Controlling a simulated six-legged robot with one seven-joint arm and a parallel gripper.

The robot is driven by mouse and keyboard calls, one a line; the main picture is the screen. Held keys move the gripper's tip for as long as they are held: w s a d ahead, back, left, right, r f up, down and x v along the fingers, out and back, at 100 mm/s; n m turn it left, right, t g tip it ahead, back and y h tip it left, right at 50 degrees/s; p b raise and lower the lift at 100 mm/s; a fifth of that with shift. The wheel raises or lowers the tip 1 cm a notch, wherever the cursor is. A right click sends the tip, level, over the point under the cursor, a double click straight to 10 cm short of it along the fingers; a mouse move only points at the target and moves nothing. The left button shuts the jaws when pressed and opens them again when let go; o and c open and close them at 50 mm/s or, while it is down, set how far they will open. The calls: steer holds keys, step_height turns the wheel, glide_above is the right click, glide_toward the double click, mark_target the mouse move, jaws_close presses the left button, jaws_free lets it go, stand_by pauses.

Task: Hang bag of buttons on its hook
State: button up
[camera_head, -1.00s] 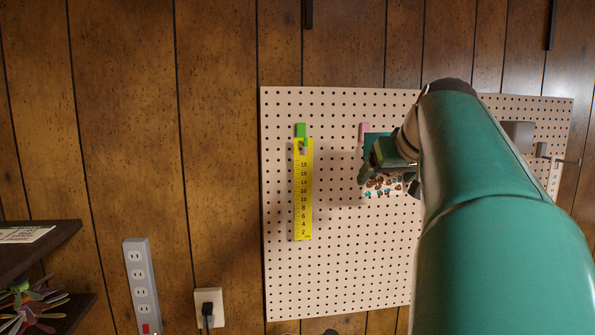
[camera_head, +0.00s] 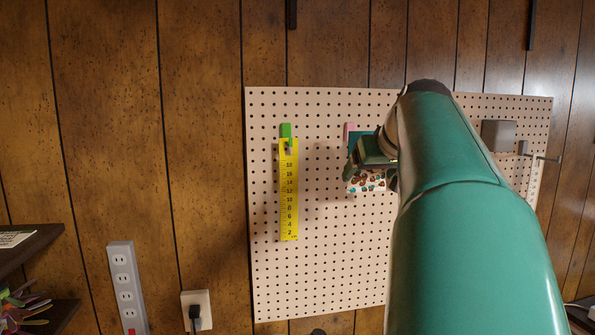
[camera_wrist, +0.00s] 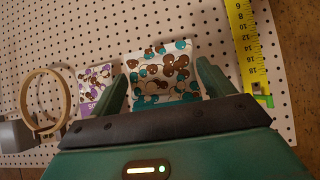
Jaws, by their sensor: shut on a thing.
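The bag of buttons (camera_head: 367,182) is clear and pale, with brown and teal buttons in it. It hangs in front of the pegboard, and in the wrist view the bag (camera_wrist: 162,75) shows between my two fingers. My gripper (camera_head: 372,160) is shut on the bag's upper part, which is largely hidden. A pink hook (camera_head: 349,130) sits on the board just above and left of my gripper. A teal patch, perhaps the bag's header, shows beside the hook. I cannot tell whether the bag touches the hook. In the wrist view my gripper (camera_wrist: 158,98) hides the hook.
A yellow ruler (camera_head: 289,190) hangs from a green hook (camera_head: 286,131) to the left. The wrist view shows a second bag with purple buttons (camera_wrist: 97,80) close beside my gripper, and a wooden hoop (camera_wrist: 29,90). The pegboard (camera_head: 320,270) is bare below.

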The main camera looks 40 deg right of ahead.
steer(key=w+d, duration=0.3)
steer(key=w, duration=0.3)
steer(key=shift+w+d, duration=0.2)
steer(key=shift+d, duration=0.15)
stand_by(0.5)
steer(key=shift+f, duration=0.1)
steer(key=shift+f, duration=0.85)
stand_by(0.5)
steer(key=o, duration=0.9)
steer(key=v, duration=1.4)
steer(key=shift+w, duration=0.1)
steer(key=shift+w+a+f, duration=0.1)
